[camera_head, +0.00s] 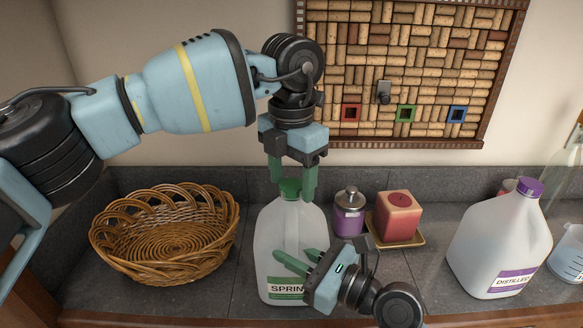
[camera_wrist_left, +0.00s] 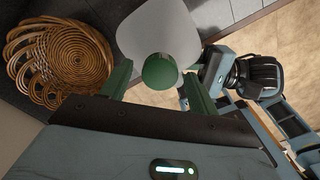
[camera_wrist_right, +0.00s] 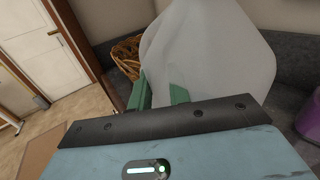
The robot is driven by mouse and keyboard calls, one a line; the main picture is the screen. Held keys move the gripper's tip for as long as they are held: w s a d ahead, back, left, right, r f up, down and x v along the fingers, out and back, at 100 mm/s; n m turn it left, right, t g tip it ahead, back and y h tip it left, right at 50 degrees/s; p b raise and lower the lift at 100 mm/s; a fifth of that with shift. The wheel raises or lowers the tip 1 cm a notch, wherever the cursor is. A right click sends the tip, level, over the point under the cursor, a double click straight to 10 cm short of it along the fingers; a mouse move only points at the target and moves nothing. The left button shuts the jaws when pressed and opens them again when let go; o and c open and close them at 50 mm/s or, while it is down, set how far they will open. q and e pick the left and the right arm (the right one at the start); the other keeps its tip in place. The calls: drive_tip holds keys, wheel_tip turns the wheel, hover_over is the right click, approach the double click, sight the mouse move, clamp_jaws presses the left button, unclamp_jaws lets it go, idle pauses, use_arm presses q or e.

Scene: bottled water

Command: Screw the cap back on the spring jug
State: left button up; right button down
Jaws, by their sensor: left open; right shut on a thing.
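The spring jug (camera_head: 268,238) is translucent white with a green "SPRIN…" label and stands upright near the counter's front edge. Its green cap (camera_head: 290,187) sits at the top of the neck; I cannot tell whether it is threaded on. The cap also shows in the left wrist view (camera_wrist_left: 160,70). My left gripper (camera_head: 293,192) points down from above, open, one finger on either side of the cap. My right gripper (camera_head: 292,255) is shut on the jug at its front right side, seemingly at the handle.
A wicker basket (camera_head: 165,248) stands left of the jug. A purple jar (camera_head: 349,215) and a red candle (camera_head: 397,215) on a dish stand behind right. A distilled jug (camera_head: 490,240) with purple cap stands far right. A cork board (camera_head: 400,60) hangs behind.

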use_arm(q)
drive_tip(key=c, duration=1.1)
drive_tip(key=o, duration=1.2)
drive_tip(key=shift+r, duration=0.15)
wheel_tip(320, 180, up, 12)
use_arm(e)
drive_tip(key=c, duration=1.2)
unclamp_jaws()
drive_tip(key=shift+c, duration=0.2)
